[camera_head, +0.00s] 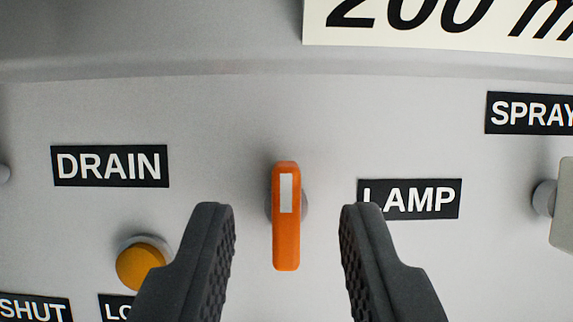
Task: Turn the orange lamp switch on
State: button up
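The orange lamp switch (286,235) is a narrow bar handle on a grey panel, in the middle of the head camera view. It stands upright in the picture, with a white mark (286,193) on its upper half. A round grey base shows partly behind it. The black LAMP label (420,199) is to its right, its left end partly covered by my gripper. My gripper (287,225) is open, with one dark ridged finger on each side of the handle. Gaps show between both fingers and the handle. How far the fingertips are from the panel is hard to tell.
A DRAIN label (110,166) is at the left, above an orange-yellow round knob (140,264) close to my left finger. A SPRAY label (530,113) and a pale knob (562,205) are at the right edge. A sign (440,22) is on the ledge above.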

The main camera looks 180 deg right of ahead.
jog(key=shift+x, duration=0.85)
